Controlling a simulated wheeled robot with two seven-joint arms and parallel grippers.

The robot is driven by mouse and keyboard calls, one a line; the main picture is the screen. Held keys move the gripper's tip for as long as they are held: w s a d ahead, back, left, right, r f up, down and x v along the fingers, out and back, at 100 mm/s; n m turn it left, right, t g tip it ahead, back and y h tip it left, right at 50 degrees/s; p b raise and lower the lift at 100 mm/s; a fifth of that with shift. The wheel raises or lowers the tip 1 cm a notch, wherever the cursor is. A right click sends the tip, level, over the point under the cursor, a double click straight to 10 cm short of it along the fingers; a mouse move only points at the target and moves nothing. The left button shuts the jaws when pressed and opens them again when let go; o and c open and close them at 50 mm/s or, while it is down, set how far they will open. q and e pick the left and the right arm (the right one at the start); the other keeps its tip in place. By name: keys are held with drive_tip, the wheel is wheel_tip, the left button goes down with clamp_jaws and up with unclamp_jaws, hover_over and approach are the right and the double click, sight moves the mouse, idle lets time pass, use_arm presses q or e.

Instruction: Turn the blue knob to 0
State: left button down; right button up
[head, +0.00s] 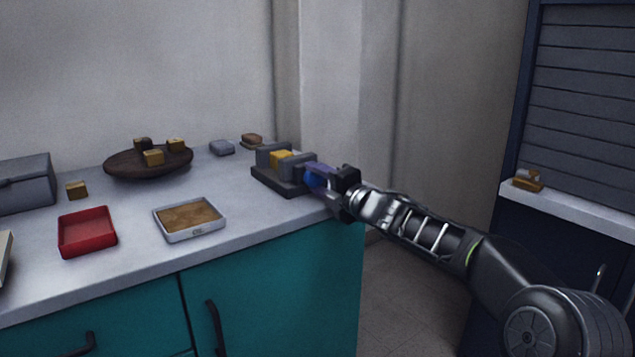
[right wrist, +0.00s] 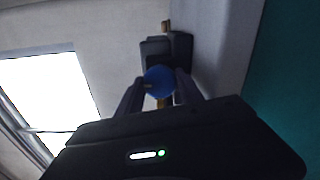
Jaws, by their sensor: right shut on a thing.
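The blue knob (head: 313,180) is on the near right end of a dark grey device (head: 277,177) with a yellow block in it, at the right end of the counter. My right gripper (head: 327,179) reaches the knob from the right, its fingers shut around it. In the right wrist view the round blue knob (right wrist: 159,81) sits between the two fingertips (right wrist: 158,88), with the dark device (right wrist: 180,48) behind it. A small light mark shows on the knob's face. I cannot read any numbers or the knob's setting. My left gripper is not in view.
On the counter (head: 130,273) are a red tray (head: 88,247), a metal tray with a brown inside (head: 163,232), a dark bowl (head: 122,170) holding yellowish blocks, a loose block (head: 77,190) and a grey box (head: 27,184). A shelf ledge (head: 575,207) stands at right.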

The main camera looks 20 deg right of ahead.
drive_tip(key=shift+f, duration=0.1)
drive_tip(key=o, duration=1.4)
